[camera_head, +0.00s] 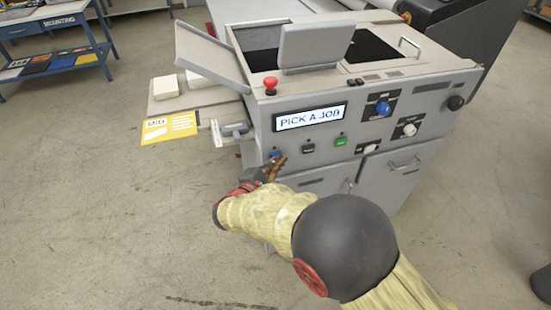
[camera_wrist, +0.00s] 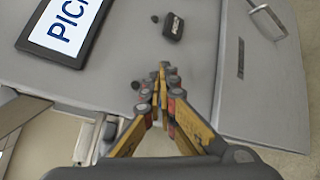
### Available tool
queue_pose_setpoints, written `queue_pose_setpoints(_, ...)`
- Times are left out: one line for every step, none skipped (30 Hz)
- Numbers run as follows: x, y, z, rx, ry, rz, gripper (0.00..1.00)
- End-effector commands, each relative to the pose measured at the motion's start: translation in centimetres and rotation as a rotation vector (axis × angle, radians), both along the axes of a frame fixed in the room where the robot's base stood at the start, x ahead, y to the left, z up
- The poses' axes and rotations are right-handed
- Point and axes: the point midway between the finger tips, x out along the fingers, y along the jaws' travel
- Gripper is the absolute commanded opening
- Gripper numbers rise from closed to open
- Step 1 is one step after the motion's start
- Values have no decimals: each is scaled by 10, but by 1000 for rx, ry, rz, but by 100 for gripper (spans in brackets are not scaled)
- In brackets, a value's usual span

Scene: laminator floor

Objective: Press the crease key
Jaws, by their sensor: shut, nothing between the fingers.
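The grey laminator's front panel (camera_head: 325,165) carries a row of keys under a display (camera_head: 310,117) reading "PICK A JOB". The row has a blue key (camera_head: 275,154), a black key (camera_head: 308,147) and a green key (camera_head: 340,140). Their labels are too small to read in the head view, so I cannot tell which is the crease key. My gripper (camera_head: 279,162) is shut and empty, its tips at the blue key's lower edge; contact cannot be judged. In the wrist view my gripper (camera_wrist: 165,72) points at the panel, below and left of a black labelled key (camera_wrist: 174,27).
A red mushroom button (camera_head: 271,85) stands on the machine's top. A blue knob (camera_head: 383,108) and white knobs are on the panel's right. A side shelf with a yellow card (camera_head: 170,127) juts out left. Cabinet doors (camera_head: 388,180) lie below. Open floor is at left.

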Motion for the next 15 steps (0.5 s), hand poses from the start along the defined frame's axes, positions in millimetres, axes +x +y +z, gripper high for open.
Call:
queue_pose_setpoints(0,0,0,0,0,0,0)
queue_pose_setpoints(1,0,0,0,0,0,0)
queue_pose_setpoints(1,0,0,0,0,0,0)
queue_pose_setpoints(1,0,0,0,0,0,0)
queue_pose_setpoints(2,0,0,0,0,0,0)
queue_pose_setpoints(2,1,0,0,0,0,0)
queue_pose_setpoints(2,1,0,0,0,0,0)
queue_pose_setpoints(3,1,0,0,0,0,0)
queue_pose_setpoints(3,1,0,0,0,0,0)
queue_pose_setpoints(3,1,0,0,0,0,0)
queue_pose_setpoints(4,1,0,0,0,0,0)
queue_pose_setpoints(4,1,0,0,0,0,0)
queue_pose_setpoints(4,1,0,0,0,0,0)
queue_pose_setpoints(5,1,0,0,0,0,0)
queue_pose_setpoints(5,2,0,0,0,0,0)
